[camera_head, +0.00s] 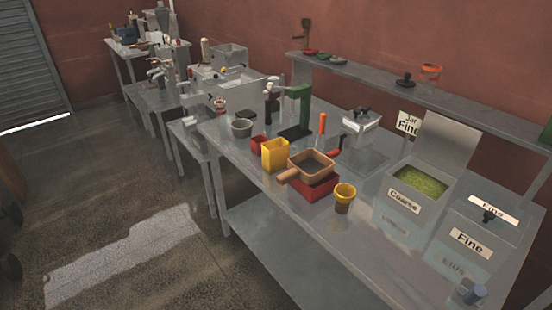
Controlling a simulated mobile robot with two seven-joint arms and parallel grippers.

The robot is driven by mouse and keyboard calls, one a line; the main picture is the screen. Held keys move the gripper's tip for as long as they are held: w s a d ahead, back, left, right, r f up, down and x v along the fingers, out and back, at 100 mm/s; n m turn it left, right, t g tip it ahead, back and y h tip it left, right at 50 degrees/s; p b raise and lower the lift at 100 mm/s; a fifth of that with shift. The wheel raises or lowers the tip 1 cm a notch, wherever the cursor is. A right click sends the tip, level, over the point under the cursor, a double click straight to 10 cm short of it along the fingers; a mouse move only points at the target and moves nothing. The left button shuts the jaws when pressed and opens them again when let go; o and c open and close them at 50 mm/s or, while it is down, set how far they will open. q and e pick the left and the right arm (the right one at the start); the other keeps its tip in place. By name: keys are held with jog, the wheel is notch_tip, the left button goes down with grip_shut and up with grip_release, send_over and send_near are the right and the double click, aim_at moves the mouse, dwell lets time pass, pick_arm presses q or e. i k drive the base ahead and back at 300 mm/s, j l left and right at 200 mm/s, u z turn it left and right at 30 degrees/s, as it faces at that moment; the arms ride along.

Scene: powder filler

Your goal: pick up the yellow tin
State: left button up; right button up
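A yellow, square-sided open tin (275,156) stands upright on the metal table, left of a tan pan with a handle (309,166). A smaller round container with a yellow rim (344,196) and a darker lower part stands nearer the front edge, right of the pan. A small red container (259,145) is just behind and left of the square tin. Neither of my grippers is in view. Nothing is touching the yellow square tin from above.
A shelf (450,105) runs along the wall. The floor at left is clear.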

aim_at(275, 153)
jog(key=i+j, duration=0.25)
jog(key=j, duration=0.15)
jog(key=i+j, duration=0.25)
jog(key=j, duration=0.15)
jog(key=i+j+z, duration=0.1)
jog(key=j, duration=0.3)
jog(key=i+j, duration=0.35)
